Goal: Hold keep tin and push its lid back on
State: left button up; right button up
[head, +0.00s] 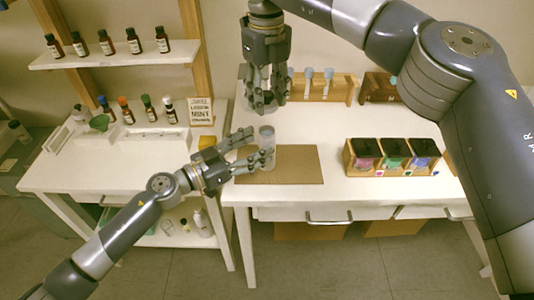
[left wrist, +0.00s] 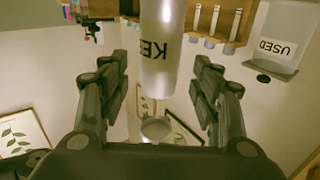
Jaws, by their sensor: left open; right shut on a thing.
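The keep tin (head: 268,158) is a pale grey cylinder standing upright on the brown mat (head: 300,165). In the left wrist view the tin (left wrist: 160,65) shows part of its dark "KEEP" lettering. My left gripper (head: 246,157) is open, with its fingers at the tin's left side. In the left wrist view its fingers (left wrist: 160,95) are spread wide with the tin between them, apart from it. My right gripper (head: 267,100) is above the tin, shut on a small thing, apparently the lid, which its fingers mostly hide.
A jar labelled "USED" (left wrist: 278,40) shows in the left wrist view. A wooden rack with several vials (head: 320,85) stands behind the mat. A wooden box with coloured compartments (head: 392,157) stands to the right. The mat's right part is clear. A side table (head: 100,170) holds several bottles.

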pick_arm(q)
jog(key=shift+x, duration=2.05)
grip_shut()
pick_arm(e)
send_over(267, 134)
jog(key=shift+w+f, duration=0.15)
jog(key=shift+f, duration=2.3)
jog(key=shift+f, duration=0.9)
jog(key=shift+f, duration=0.5)
pick_arm(q)
jog(key=shift+s, duration=0.1)
pick_arm(e)
jog(key=shift+d+f, duration=0.1)
jog(key=shift+f, duration=0.3)
jog(key=shift+c, duration=0.5)
jog(key=shift+r, duration=0.1)
